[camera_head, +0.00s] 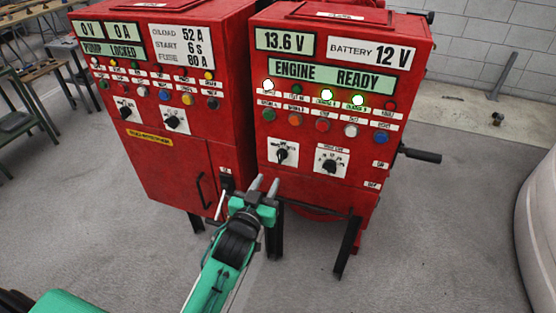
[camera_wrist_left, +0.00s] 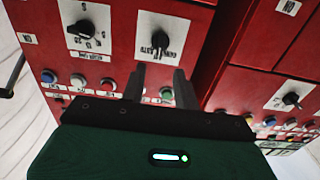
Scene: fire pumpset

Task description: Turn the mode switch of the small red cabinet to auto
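The right red cabinet (camera_head: 347,198), the narrower of the two, has an ENGINE READY display. Its front carries two black rotary switches on white plates, a left one (camera_head: 283,155) and a right one (camera_head: 330,165). In the left wrist view, which is upside down, these are the left switch (camera_wrist_left: 160,40) and the right switch (camera_wrist_left: 83,29). Their labels are too small to read surely, so I cannot tell which is the mode switch. My left gripper (camera_head: 265,186) is open and empty, below and left of the left switch and apart from it. My right gripper is not in view.
A wider red cabinet (camera_head: 160,170) stands close on the left, with its own switches and a door handle (camera_head: 201,190). A black side lever (camera_head: 420,155) sticks out of the right cabinet. Tables stand at far left; a pale rounded body (camera_head: 540,225) is at right. Floor in front is clear.

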